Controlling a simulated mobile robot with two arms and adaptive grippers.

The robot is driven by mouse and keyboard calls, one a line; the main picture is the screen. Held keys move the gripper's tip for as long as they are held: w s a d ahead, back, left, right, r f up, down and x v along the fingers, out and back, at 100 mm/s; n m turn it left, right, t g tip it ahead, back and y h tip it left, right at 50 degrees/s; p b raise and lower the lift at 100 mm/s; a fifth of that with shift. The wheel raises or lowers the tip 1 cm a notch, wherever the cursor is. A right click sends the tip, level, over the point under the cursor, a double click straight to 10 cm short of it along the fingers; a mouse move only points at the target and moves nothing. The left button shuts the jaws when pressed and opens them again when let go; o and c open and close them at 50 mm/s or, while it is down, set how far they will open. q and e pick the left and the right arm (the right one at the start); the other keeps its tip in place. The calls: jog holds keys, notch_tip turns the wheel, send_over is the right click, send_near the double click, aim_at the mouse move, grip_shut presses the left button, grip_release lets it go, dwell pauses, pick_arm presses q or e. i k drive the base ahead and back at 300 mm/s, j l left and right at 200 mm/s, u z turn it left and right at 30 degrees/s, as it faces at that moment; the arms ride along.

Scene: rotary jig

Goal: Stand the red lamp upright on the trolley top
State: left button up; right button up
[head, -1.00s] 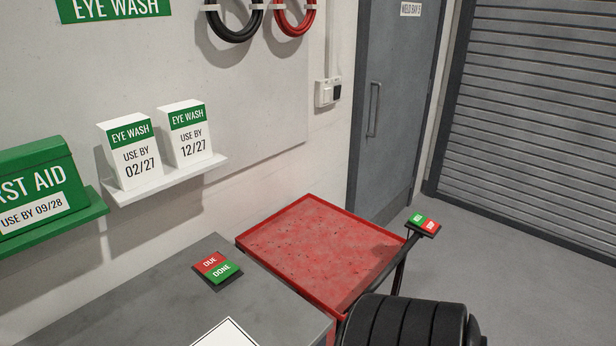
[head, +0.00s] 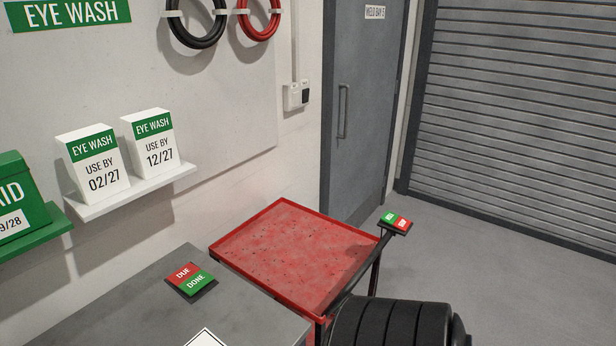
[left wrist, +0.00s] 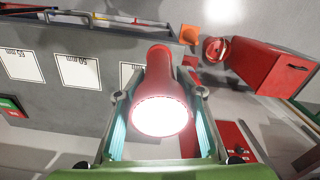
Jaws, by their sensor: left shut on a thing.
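The red lamp (left wrist: 158,70) is in the left wrist view, with its bright round lens facing the camera. My left gripper (left wrist: 160,98) is shut on the lamp, one finger on each side of its body. The trolley top (head: 290,252) is a red, worn tray with a raised rim, at the lower middle of the head view. It is bare where it shows. Neither gripper shows in the head view, so the lamp's place over the trolley cannot be told there. My right gripper is out of sight.
A grey bench (head: 150,310) with a DUE/DONE plate (head: 191,279) adjoins the trolley on the left. A small green-red plate (head: 396,222) sits at its right corner. The wall shelf (head: 135,190) holds two eye wash boxes. The left wrist view shows an orange cone (left wrist: 189,34) and a red cabinet (left wrist: 272,66).

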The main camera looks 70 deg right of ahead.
aim_at(321, 261)
jog(key=z, duration=1.5)
jog(key=i+l+z, duration=0.55)
jog(key=i+z, duration=0.25)
jog(key=i+l, duration=0.1)
jog(key=i, duration=0.05)
